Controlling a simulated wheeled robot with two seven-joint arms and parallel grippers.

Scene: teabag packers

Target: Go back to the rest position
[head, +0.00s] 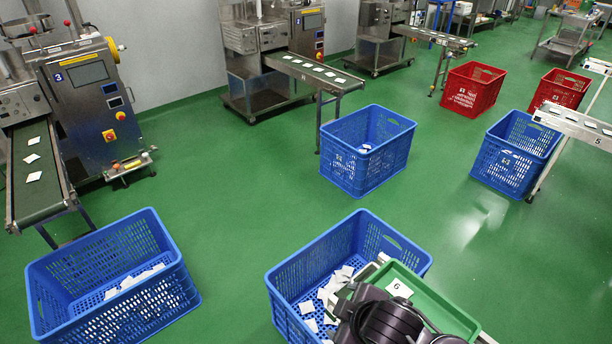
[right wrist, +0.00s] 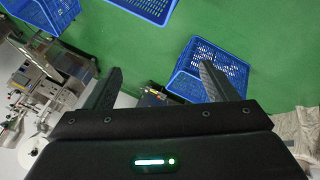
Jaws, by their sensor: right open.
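My right gripper (right wrist: 161,68) shows in the right wrist view. Its two dark fingers are spread wide apart with nothing between them. Green floor and blue crates lie beyond the fingers in that view. In the head view a dark, rounded part of my arm shows at the bottom, in front of a green tray (head: 446,311) with a "6" label. No fingers can be made out there. My left gripper is not in view.
A blue crate (head: 318,247) with white teabags stands beside the green tray. Another blue crate (head: 51,258) stands at lower left, a third (head: 343,165) further back. A packing machine (head: 85,95) is at left, red crates (head: 472,88) at back right. Green floor between is clear.

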